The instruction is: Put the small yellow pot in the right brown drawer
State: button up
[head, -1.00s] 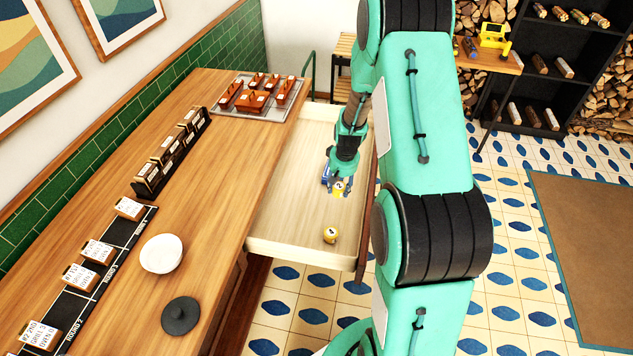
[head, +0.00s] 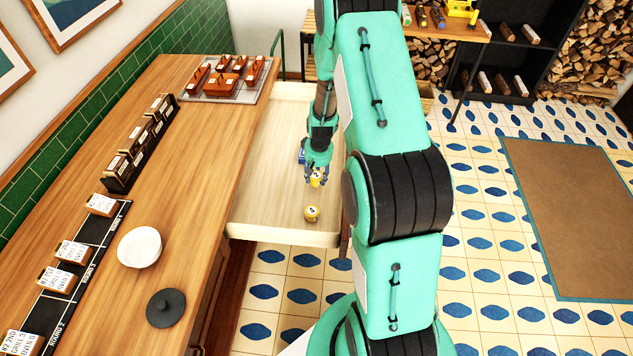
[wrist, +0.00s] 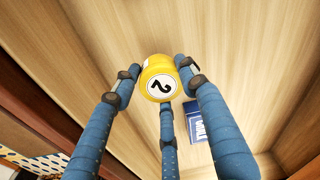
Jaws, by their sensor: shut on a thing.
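My gripper (head: 317,178) is inside an open drawer with a pale wooden inside (head: 275,205). Its blue fingers are shut on a small yellow pot (wrist: 158,80), whose round white label with a "2" faces the wrist camera. The held pot also shows small in the head view (head: 316,181). I cannot tell whether it touches the drawer floor. A second yellow pot (head: 311,213) stands in the drawer near its front edge, just below the gripper in the picture. The drawer's outer front is mostly hidden.
A blue box (wrist: 197,121) lies in the drawer behind the fingers. The wooden counter on the left holds a white bowl (head: 139,247), a black lid (head: 166,308) and a tray (head: 250,92) of copper-coloured pieces. Tiled floor lies right of the drawer.

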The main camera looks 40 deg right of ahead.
aim_at(317, 181)
jog(key=shift+f+b, duration=0.35)
jog(key=shift+f, duration=1.4)
jog(key=shift+f, duration=0.1)
jog(key=o, duration=1.3)
jog(key=shift+c, duration=0.2)
jog(key=r, duration=0.4)
jog(key=s+r+p, duration=0.1)
jog(key=r, duration=0.3)
jog(key=r+p, duration=0.1)
jog(key=r, duration=0.3)
jog(key=shift+s+a+r, duration=0.1)
jog(key=shift+s, duration=0.05)
jog(key=shift+r, duration=0.1)
